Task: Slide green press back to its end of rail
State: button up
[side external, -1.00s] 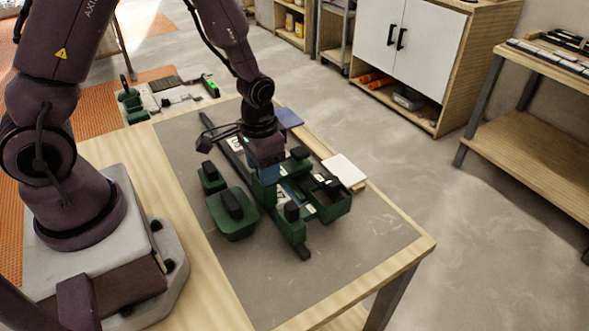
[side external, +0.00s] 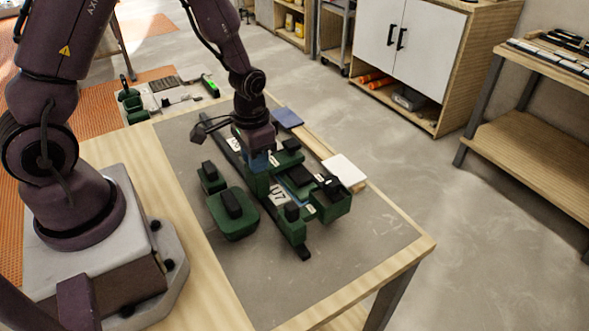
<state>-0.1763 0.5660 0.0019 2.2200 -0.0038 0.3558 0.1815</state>
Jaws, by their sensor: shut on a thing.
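The green press (side external: 257,182) sits across the dark rail (side external: 216,129), which runs from upper left to lower right on the grey work mat. My gripper (side external: 258,163) points down, with its bluish fingers shut on the top of the press. The fingers hide part of the press and the exact grip. Another part of the green press assembly (side external: 288,158) shows to the right of the fingers. A green block with a black knob (side external: 292,224) stands at the rail's near end. Labelled tiles (side external: 279,193) lie between the press and this block.
A green holder (side external: 331,200) is at the right. The mat's front is clear.

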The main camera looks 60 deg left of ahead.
jog(key=shift+a, duration=15.5)
jog(key=o, duration=0.8)
notch_tip(320, 180, up, 7)
